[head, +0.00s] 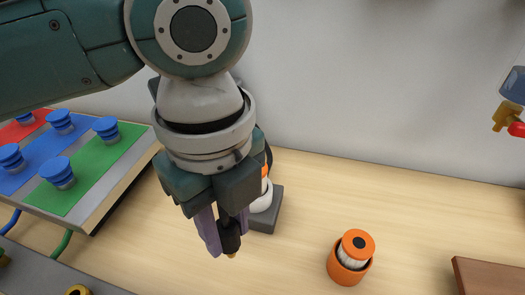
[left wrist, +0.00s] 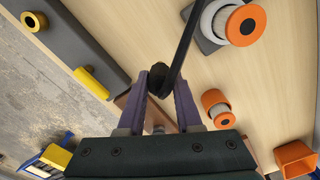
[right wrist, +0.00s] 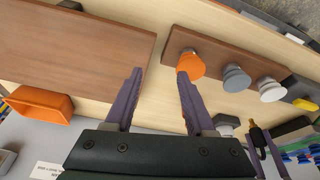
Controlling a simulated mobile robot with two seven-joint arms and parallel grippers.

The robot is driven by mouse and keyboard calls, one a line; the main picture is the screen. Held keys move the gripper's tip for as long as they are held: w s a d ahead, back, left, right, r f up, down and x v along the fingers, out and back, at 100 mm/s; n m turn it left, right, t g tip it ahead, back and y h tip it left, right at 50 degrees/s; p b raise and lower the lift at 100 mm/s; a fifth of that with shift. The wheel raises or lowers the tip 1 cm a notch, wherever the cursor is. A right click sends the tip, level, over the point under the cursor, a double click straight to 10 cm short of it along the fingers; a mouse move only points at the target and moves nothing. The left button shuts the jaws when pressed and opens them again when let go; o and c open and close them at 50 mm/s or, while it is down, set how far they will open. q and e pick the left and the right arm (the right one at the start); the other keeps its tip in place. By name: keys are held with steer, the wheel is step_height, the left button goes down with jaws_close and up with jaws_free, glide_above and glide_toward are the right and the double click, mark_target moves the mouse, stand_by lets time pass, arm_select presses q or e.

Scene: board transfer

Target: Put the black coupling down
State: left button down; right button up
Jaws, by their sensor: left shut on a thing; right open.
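The black coupling (head: 231,236) is held between the purple fingers of my left gripper (head: 222,238), with a small brass-coloured tip pointing down, above the light wooden table. In the left wrist view the coupling (left wrist: 158,80) sits between the fingertips of my left gripper (left wrist: 158,88), and a black hose runs from it up the picture. I cannot tell how high the tip is above the table. My right gripper (right wrist: 157,95) is open, with nothing between its fingers. It is not in the head view.
A dark grey base (head: 266,218) with a white and orange part stands behind my left gripper. An orange cup with a white filter (head: 350,260) stands to the right. A panel with blue knobs (head: 110,185) is at left, a brown board (head: 488,280) at right.

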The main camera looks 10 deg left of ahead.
mark_target(230, 248)
arm_select(q)
steer(key=shift+f+b, duration=0.35)
steer(key=shift+f, duration=1.8)
arm_select(e)
steer(key=shift+d+f, duration=0.1)
steer(key=shift+f, duration=0.3)
arm_select(q)
steer(key=shift+f, duration=0.15)
